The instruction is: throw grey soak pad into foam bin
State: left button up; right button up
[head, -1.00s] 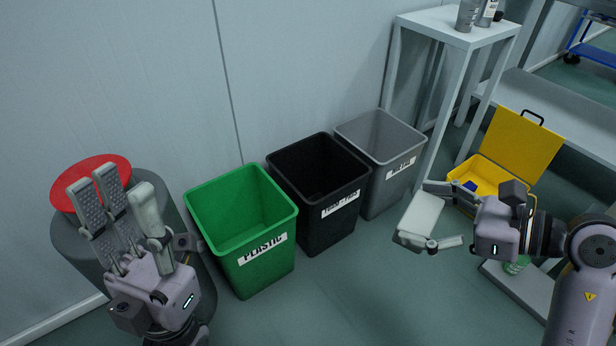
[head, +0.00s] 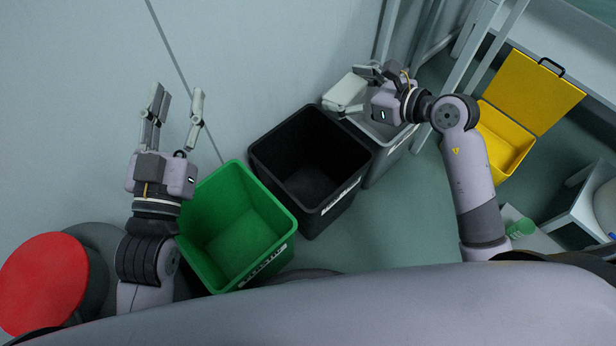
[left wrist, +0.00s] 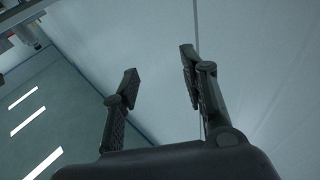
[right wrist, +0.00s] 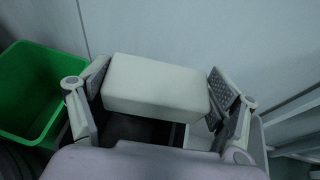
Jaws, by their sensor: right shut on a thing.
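The pale grey soak pad (head: 346,91) is a rounded block between the fingers of my right gripper (head: 358,92). It fills the gap between both fingers in the right wrist view (right wrist: 155,87). My right gripper is shut on it, raised near the back edges of the black bin and the grey bin. The black bin (head: 273,152) stands between the green and grey bins; its front label is too slanted to read now. Part of its dark inside shows below the pad in the right wrist view (right wrist: 140,130). My left gripper (head: 177,100) is open and empty by the wall.
The green PLASTIC bin (head: 228,235) stands left of the black one, and the grey bin (head: 388,152) right of it. A red-topped round bin (head: 45,280) is far left. An open yellow case (head: 535,92) and rack legs are at right. The wall is close behind.

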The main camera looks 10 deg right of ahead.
jog(key=w+f, duration=0.1)
jog(key=a+f+p, duration=0.1)
jog(key=shift+w+a+f+m+h+p, duration=0.1)
jog(key=shift+w+f+m+h+p, duration=0.2)
jog(key=shift+w+f, duration=0.05)
pick_arm(q)
jog(key=s+a+f+g+y+p, duration=0.25)
jog(key=s+f+g, duration=0.25)
jog(key=f+g, duration=0.3)
jog(key=s+a+f+g+y+p, duration=0.25)
jog(key=s+f+g, duration=0.35)
jog(key=f, duration=0.4)
jog(key=w+d+r+t+h+b, duration=0.4)
jog(key=w+r+t, duration=0.6)
jog(key=w+r, duration=0.15)
jog(key=s+d+r+t+h+b, duration=0.1)
jog(key=s+r+t+h+b, duration=0.1)
jog(key=r+t, duration=0.7)
notch_tip(320, 180, up, 6)
jog(key=shift+s+r+h+b, duration=0.15)
jog(key=shift+s+h+b, duration=0.25)
jog(key=shift+s+b, duration=0.6)
pick_arm(e)
jog(key=a+f+m+t+h, duration=0.1)
jog(key=a+f, duration=0.2)
jog(key=f, duration=1.2)
jog(key=shift+a, duration=0.3)
